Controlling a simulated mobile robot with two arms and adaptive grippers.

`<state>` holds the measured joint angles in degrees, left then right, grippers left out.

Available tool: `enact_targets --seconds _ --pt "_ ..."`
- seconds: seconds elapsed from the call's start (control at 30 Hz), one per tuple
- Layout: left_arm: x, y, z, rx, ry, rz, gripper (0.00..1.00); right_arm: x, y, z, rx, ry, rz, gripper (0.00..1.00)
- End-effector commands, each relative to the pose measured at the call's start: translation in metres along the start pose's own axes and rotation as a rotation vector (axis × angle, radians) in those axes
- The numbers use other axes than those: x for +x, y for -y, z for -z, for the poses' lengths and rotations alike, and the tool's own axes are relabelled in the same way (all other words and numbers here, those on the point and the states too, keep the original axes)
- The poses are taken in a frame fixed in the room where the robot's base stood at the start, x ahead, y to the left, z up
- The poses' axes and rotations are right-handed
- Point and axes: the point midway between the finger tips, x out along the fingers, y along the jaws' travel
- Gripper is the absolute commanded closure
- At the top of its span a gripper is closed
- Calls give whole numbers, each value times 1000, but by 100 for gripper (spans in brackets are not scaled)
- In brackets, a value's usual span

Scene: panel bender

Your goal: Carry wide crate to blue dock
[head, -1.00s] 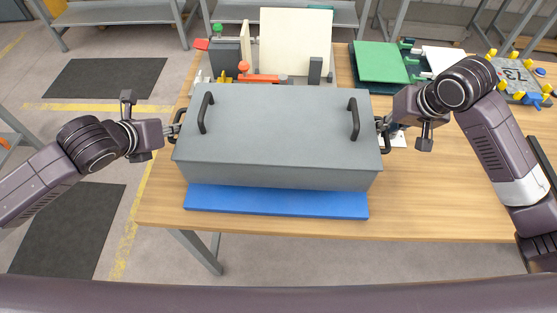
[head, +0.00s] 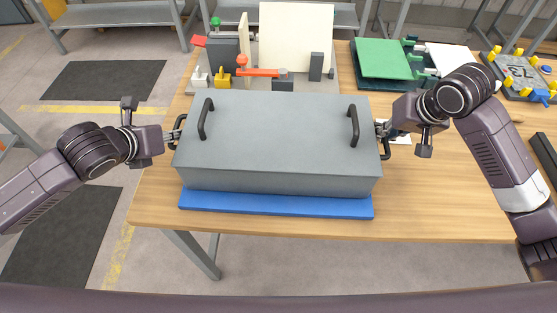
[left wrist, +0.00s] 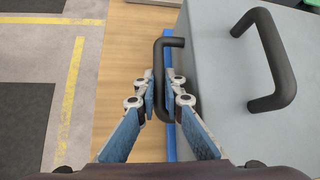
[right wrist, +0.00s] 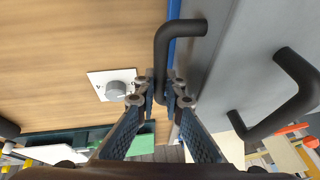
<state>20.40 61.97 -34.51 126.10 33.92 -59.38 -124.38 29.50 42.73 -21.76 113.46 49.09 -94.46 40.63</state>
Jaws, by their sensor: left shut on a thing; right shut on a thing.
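The wide grey crate (head: 275,145) has two black handles on top and one at each end. It sits over the blue dock (head: 275,203), a flat slab whose front strip shows below it. Whether the crate touches the dock cannot be told. My left gripper (head: 176,134) is shut on the crate's left end handle, seen close in the left wrist view (left wrist: 163,95). My right gripper (head: 383,130) is shut on the right end handle, also in the right wrist view (right wrist: 162,85). The crate looks level and hides most of the dock.
Behind the crate stands a fixture (head: 262,72) with a cream panel, red and orange clamps and grey blocks. A green plate on a dark tray (head: 385,62) and a plate marked 73 (head: 522,74) lie to the right. A white plate with a knob (right wrist: 113,88) is near my right gripper.

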Motion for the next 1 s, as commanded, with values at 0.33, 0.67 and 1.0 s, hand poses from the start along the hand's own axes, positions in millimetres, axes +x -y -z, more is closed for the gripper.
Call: enact_targets --seconds 0.33,0.67,1.0 --pt "3 -2 3 0 0 -2 74 4 -2 -2 1 0 -1 74" --pt "-5 -1 2 1 2 0 74 4 0 -2 -1 0 2 74" --pt "-51 -2 3 4 0 -4 74 4 0 -2 -1 0 2 74"
